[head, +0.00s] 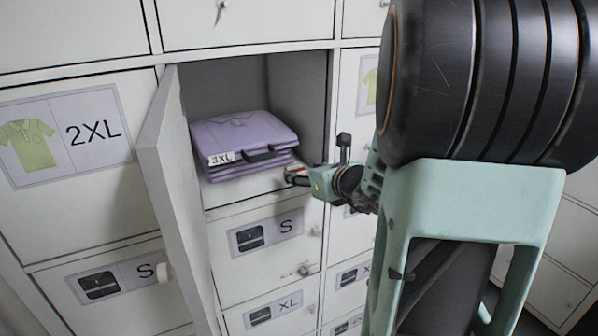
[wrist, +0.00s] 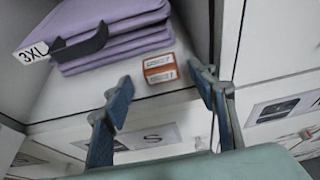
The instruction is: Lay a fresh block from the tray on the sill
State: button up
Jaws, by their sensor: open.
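A small orange-and-white block (wrist: 160,68) lies on the bare floor of the open locker compartment, close to its front sill (wrist: 150,100), right of the folded shirts. My gripper (wrist: 158,92) is open, its two blue-grey fingers spread to either side in front of the block. I see no contact between the fingers and the block. In the head view my gripper (head: 314,160) is at the right front corner of the compartment, and the block is mostly hidden behind it. No tray shows in either view.
A stack of purple shirts (head: 240,140) tagged 3XL fills the compartment's left and middle. Its door (head: 170,190) stands open to the left. Shut, labelled lockers (head: 270,240) surround it, with projecting knobs.

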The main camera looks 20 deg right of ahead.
jog(key=v, duration=0.7)
jog(key=shift+s, duration=0.2)
jog(key=shift+r, duration=0.1)
